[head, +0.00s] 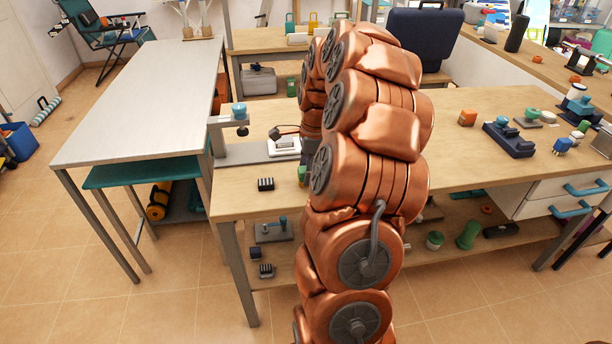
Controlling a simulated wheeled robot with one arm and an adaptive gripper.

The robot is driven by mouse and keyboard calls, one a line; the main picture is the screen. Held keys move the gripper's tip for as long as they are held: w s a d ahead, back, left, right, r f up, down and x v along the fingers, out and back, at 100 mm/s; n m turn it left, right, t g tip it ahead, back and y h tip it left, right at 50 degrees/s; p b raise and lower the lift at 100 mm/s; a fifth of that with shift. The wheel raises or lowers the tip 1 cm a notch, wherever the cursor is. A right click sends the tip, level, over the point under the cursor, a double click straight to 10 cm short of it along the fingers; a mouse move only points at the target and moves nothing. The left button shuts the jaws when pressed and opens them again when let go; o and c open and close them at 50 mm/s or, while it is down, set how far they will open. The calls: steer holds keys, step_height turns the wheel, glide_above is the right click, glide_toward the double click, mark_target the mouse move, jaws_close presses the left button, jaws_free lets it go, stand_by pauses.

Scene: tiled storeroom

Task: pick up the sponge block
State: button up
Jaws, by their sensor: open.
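I cannot pick out the sponge block for certain. A small dark ribbed block (265,184) lies near the bench's front left edge. My copper-coloured arm rises through the middle of the head view and bends over the bench. My gripper is hidden behind the arm links, so its place relative to any block does not show.
A vise (233,128) stands at the bench's left end, beside a white device (284,146). Blue-grey tools (509,138) and small items crowd the right side. A bare light table (150,105) stands at left. Drawers (562,196) hang under the bench's right end.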

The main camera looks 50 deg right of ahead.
steer(key=shift+a+f, duration=0.1)
steer(key=shift+f, duration=0.4)
steer(key=shift+c, duration=0.3)
jaws_close()
